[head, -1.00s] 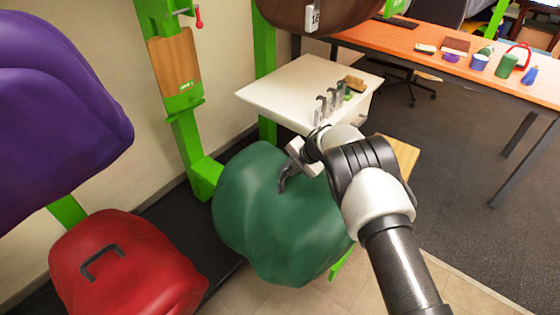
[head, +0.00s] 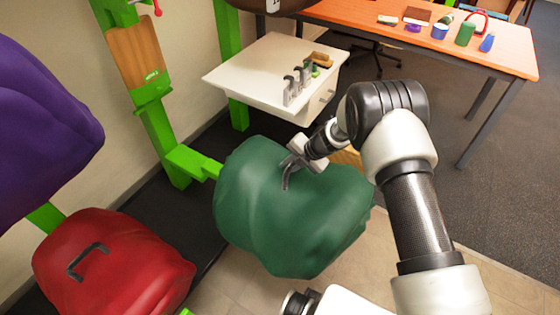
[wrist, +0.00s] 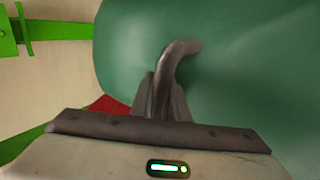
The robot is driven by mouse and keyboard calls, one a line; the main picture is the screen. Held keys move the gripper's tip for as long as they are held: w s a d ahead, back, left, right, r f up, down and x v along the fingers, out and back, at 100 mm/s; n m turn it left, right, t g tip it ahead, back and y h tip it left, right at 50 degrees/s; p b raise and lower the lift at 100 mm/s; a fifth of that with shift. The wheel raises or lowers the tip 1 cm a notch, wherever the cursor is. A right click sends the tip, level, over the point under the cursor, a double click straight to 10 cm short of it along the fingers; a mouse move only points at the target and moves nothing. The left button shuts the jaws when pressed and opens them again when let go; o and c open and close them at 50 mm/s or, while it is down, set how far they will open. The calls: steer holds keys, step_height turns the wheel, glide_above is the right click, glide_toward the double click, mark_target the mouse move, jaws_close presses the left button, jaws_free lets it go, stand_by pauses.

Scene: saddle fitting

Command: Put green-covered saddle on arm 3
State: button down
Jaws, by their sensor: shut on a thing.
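The green-covered saddle (head: 285,225) hangs in the middle of the head view. My gripper (head: 290,165) is shut on the dark curved handle on its top; the handle also shows between the fingers in the wrist view (wrist: 172,75). A bright green rack arm (head: 195,163) reaches from a post toward the saddle's left side. Its far part is hidden, and I cannot tell whether the saddle touches it. A wooden piece (head: 346,158) shows partly behind the saddle and my gripper. I cannot read which arm is number 3.
A red saddle (head: 110,265) with a dark handle is at lower left, a purple one (head: 40,130) above it. A wooden-faced green arm (head: 140,60) is bare. A white cabinet (head: 245,75) with metal hooks stands behind. An orange table (head: 470,50) holds small items. Floor at right is clear.

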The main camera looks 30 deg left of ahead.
steer(key=d+b, duration=0.3)
steer(key=d, duration=2.4)
steer(key=shift+s+r+b, duration=0.15)
steer(key=shift+s+b, duration=0.25)
